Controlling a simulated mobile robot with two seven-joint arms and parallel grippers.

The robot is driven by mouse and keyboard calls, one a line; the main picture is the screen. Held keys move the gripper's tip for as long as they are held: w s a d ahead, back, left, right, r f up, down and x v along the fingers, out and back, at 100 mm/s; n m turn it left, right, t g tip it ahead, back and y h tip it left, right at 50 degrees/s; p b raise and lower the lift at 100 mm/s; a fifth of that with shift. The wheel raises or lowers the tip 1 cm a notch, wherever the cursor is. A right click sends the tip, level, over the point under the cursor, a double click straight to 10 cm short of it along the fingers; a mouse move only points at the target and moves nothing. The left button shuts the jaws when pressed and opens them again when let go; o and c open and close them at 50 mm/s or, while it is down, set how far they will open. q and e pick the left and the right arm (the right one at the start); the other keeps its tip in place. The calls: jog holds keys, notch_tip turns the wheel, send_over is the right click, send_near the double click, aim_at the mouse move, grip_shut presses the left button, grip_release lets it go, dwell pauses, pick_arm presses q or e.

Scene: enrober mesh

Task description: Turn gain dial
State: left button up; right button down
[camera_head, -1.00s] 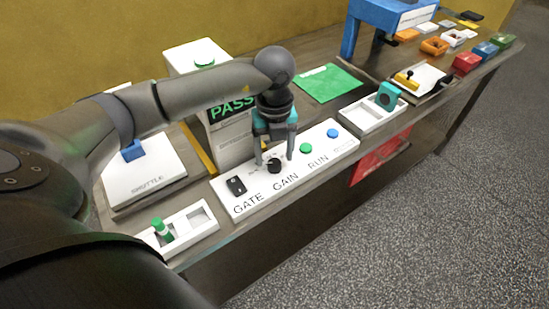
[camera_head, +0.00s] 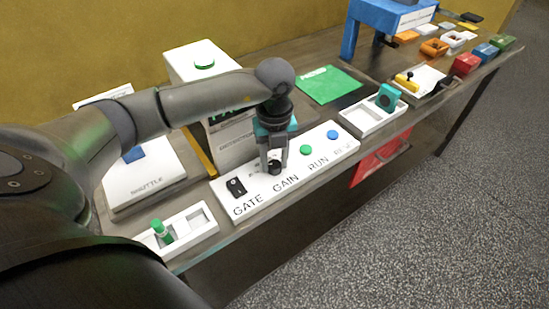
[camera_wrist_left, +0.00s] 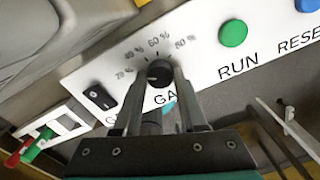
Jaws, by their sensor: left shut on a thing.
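The black gain dial (camera_head: 275,168) sits on the white control panel (camera_head: 222,197) above the printed word GAIN. In the left wrist view the dial (camera_wrist_left: 159,73) has percentage marks around its far side, and a light line on it points toward the marks. My left gripper (camera_head: 273,165) points down over the panel and is shut on the dial, with one finger on each side. It also shows in the left wrist view (camera_wrist_left: 158,85). The fingers hide part of the dial's sides and part of the GAIN label. My right gripper is not in view.
A black GATE switch (camera_head: 236,187) lies left of the dial; green RUN (camera_head: 306,149) and blue RESET (camera_head: 333,134) buttons lie right. The detector box (camera_head: 232,140) stands close behind. A white tray with a green peg (camera_head: 161,231) is at the front left.

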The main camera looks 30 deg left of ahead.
pick_arm(q)
grip_shut()
jog(key=shift+m, duration=0.3)
jog(key=m+b, duration=0.1)
jog(key=m, duration=0.2)
jog(key=shift+m, duration=0.3)
jog(key=shift+m+b, duration=0.55)
jog(key=shift+m, duration=1.25)
jog(key=shift+r, duration=0.1)
jog(key=o, duration=0.9)
grip_release()
jog(key=shift+o, duration=0.2)
